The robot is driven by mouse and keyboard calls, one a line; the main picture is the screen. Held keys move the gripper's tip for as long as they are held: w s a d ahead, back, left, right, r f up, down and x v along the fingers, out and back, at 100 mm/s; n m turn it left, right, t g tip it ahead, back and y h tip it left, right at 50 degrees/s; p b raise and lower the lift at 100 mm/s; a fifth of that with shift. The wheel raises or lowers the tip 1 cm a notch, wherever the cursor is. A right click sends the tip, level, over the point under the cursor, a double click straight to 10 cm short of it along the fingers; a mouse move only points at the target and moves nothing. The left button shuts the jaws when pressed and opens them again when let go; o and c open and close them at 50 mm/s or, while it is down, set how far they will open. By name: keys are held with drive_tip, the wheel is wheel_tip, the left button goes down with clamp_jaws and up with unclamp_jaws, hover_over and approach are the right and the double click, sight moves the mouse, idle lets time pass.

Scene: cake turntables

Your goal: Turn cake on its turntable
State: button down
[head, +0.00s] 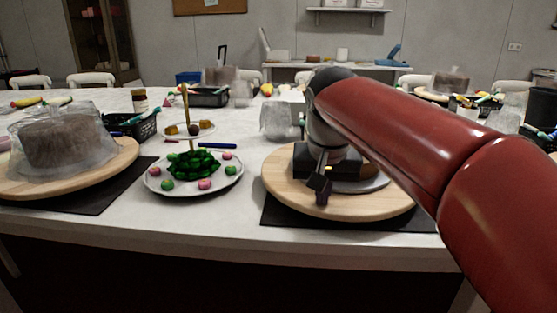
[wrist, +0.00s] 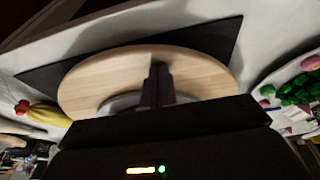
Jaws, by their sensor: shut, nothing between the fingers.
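A round wooden turntable (head: 285,190) sits on a black mat at the table's front, under my arm. A grey disc (head: 377,184) lies on it, and a brown cake (head: 374,170) shows only in part behind my gripper. My gripper (head: 322,196) points down over the front part of this turntable, its fingers together and empty. In the wrist view the shut fingers (wrist: 157,84) stand over the pale wood of the turntable (wrist: 200,72). The grey disc (wrist: 122,102) shows beside them, mostly hidden by the gripper body. Whether the fingertips touch anything I cannot tell.
At left, another turntable (head: 108,171) holds a brown cake under a clear cover (head: 65,143). A tiered stand (head: 228,178) with green and pink sweets is between the turntables. A clear container (head: 280,120) and a black basket (head: 208,97) stand behind. The table's front edge is near.

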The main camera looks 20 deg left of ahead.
drive_tip(key=shift+d, duration=0.8)
drive_tip(key=shift+r+p, duration=1.25)
drive_tip(key=shift+r, duration=0.15)
drive_tip(key=shift+r, duration=0.1)
drive_tip(key=shift+r+p, duration=0.55)
drive_tip(key=shift+r, duration=0.4)
wheel_tip(320, 180, up, 4)
drive_tip(key=shift+f, duration=0.1)
drive_tip(key=shift+s, duration=0.1)
